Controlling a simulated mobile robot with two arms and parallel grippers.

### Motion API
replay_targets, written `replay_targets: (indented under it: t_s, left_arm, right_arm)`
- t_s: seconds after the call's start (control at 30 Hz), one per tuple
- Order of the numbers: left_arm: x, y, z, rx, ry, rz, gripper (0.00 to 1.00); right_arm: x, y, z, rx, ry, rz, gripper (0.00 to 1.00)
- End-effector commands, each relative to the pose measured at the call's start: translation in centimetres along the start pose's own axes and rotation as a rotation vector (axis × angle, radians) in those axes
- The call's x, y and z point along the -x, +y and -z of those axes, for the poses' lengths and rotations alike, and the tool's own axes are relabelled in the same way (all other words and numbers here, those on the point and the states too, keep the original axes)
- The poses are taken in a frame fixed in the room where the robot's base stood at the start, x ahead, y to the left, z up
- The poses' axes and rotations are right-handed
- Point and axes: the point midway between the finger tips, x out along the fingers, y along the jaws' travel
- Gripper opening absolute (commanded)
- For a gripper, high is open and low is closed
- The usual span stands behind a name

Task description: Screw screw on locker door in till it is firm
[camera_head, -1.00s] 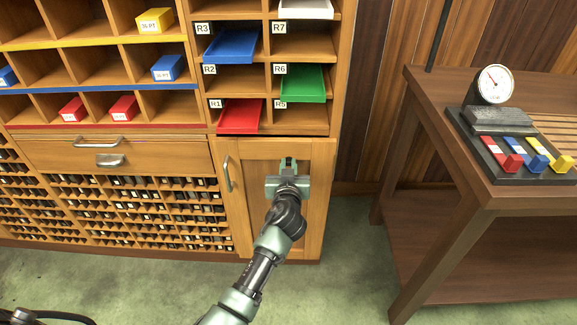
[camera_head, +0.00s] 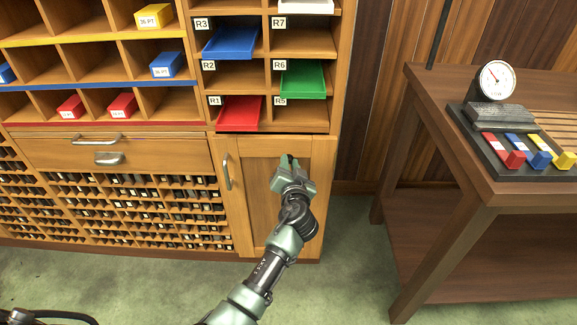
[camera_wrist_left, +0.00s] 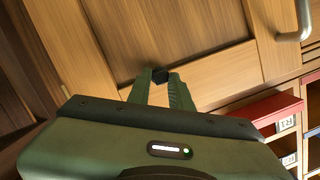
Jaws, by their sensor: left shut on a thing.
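The locker door (camera_head: 254,190) is a closed wooden panel door with a metal handle (camera_head: 226,171) on its left side. My left gripper (camera_head: 290,161) is at the upper right part of this door, its fingers pointing at it. In the left wrist view, the fingertips (camera_wrist_left: 158,82) are shut on a small dark screw (camera_wrist_left: 160,75) at the door frame. Only its dark head shows, and I cannot tell how deep it sits. In the head view the fingers hide the screw.
A red tray (camera_head: 239,114) sticks out of the shelf just above the door. A wooden table (camera_head: 470,181) with a gauge (camera_head: 496,80) stands to the right. Green floor is free in front of the locker.

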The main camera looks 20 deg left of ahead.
Motion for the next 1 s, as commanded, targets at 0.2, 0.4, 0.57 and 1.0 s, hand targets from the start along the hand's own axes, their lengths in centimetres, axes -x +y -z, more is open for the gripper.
replay_targets:
  t_s: [0.2, 0.4, 0.57, 1.0]
  left_arm:
    - [0.0, 0.2, 0.0, -0.203, 0.003, 0.039, 0.47]
    - [0.0, 0.2, 0.0, -0.2, 0.003, 0.039, 0.47]
    - [0.6, 0.3, 0.0, -0.199, 0.002, 0.037, 0.47]
    - [7.2, 0.5, -0.1, -0.2, 0.003, 0.038, 0.47]
  right_arm:
    - [1.4, 0.1, 0.7, -0.002, 0.004, -0.002, 0.45]
    - [1.4, 0.1, 0.7, -0.002, 0.005, -0.002, 0.45]
    - [1.3, 0.1, 0.7, -0.002, 0.006, -0.002, 0.45]
    - [-0.3, 0.1, -0.4, 0.0, -0.008, -0.001, 0.45]
